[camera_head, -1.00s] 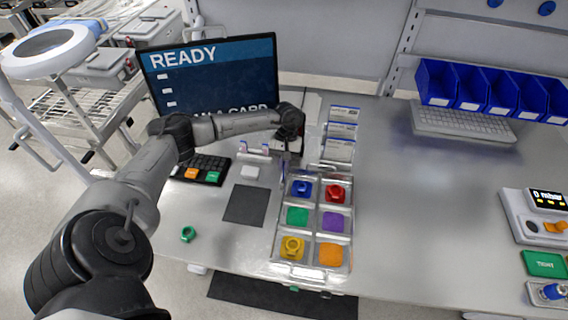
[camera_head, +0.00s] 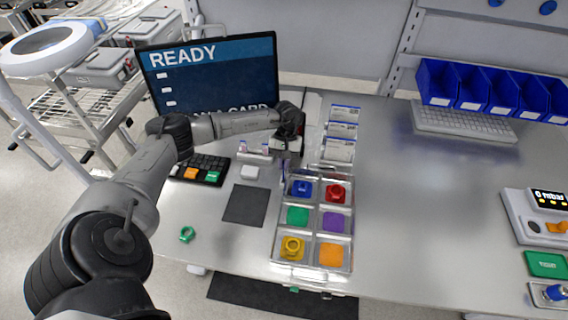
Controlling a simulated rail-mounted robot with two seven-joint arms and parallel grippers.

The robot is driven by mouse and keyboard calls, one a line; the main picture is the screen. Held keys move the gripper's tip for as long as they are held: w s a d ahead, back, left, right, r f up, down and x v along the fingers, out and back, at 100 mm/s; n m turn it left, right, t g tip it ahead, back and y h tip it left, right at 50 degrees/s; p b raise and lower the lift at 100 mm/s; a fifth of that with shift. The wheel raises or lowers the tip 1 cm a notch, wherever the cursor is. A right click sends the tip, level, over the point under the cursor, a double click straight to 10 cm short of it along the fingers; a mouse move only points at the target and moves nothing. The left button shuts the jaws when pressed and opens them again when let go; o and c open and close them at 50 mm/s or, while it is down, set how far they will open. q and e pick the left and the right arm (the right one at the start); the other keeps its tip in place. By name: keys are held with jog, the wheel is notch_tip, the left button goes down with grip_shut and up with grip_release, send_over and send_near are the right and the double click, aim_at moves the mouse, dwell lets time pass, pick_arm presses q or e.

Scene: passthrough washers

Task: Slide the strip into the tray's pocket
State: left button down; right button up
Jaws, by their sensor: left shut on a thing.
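The clear tray (camera_head: 312,262) lies on the grey bench, with two columns of three compartments with blue, red, green, purple, yellow and orange floors or parts. My left gripper (camera_head: 287,157) points down just beyond the tray's far edge, above its left column. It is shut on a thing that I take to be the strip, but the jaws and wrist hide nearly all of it. I cannot tell whether the strip touches the tray, and the pocket cannot be made out. My right gripper is not in view.
Labelled cards (camera_head: 340,150) stand behind the tray, right of my gripper. A small rack (camera_head: 254,152) and a keypad (camera_head: 203,169) lie to the left, before the monitor (camera_head: 210,78). A green ring (camera_head: 187,234) lies front left.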

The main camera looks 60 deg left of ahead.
aim_at(283, 178)
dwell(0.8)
pick_arm(q)
jog(key=shift+b, duration=0.4)
jog(key=shift+f, duration=0.1)
jog(key=shift+f+b, duration=0.65)
jog(key=shift+b, duration=0.15)
jog(key=shift+f+b, duration=0.7)
jog(key=shift+b, duration=0.1)
jog(key=shift+f+b, duration=0.5)
dwell(0.4)
jog(key=c, duration=0.6)
grip_release()
jog(key=shift+c, duration=0.2)
jog(key=shift+r, duration=0.1)
